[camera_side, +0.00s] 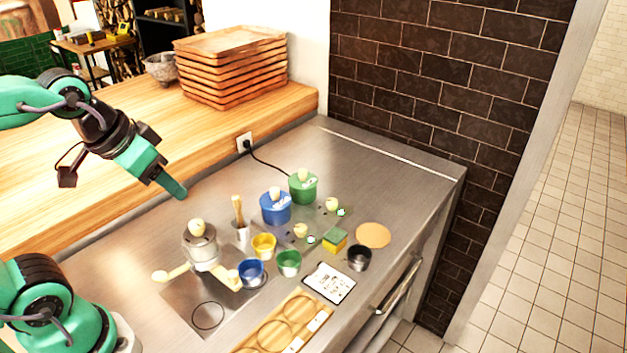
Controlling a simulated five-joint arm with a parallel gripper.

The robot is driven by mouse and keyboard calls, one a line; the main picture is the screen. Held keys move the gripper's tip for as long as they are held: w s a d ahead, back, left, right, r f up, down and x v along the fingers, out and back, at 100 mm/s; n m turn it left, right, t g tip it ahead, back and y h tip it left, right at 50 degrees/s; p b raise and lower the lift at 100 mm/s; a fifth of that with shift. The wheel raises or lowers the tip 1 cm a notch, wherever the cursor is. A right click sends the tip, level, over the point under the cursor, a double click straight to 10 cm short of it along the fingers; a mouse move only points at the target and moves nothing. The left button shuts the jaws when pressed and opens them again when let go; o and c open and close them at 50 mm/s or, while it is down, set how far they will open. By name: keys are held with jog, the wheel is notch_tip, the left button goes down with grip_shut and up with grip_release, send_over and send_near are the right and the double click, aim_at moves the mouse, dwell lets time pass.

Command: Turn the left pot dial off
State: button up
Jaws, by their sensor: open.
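A blue pot (275,212) with a pale lid knob stands on a dark plate on the steel counter. A green pot (303,192) stands behind it to the right. A cream dial (300,230) is in front of the blue pot, with a small light (311,240) beside it. A second cream dial (332,205) is in front of the green pot, with its own light (341,212). The dials' exact settings are too small to read. My gripper (178,190) is open, above the counter to the left of the blue pot, apart from both dials.
A grey metal device (201,243) with cream handles and a cup with a brush (240,229) stand left of the dials. Yellow (264,247), blue (251,272), green (288,263) and black cups (359,258), a sponge (334,241) and a white card (329,283) sit in front.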

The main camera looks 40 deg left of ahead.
jog(key=w+d+g, duration=0.2)
jog(key=w, duration=0.6)
jog(key=m+g, duration=0.3)
send_near(301, 227)
jog(key=shift+a, duration=0.15)
jog(key=shift+w+f, duration=0.15)
jog(key=shift+f, duration=0.25)
jog(key=shift+f, duration=0.15)
jog(key=shift+f, duration=3.75)
jog(key=c, duration=1)
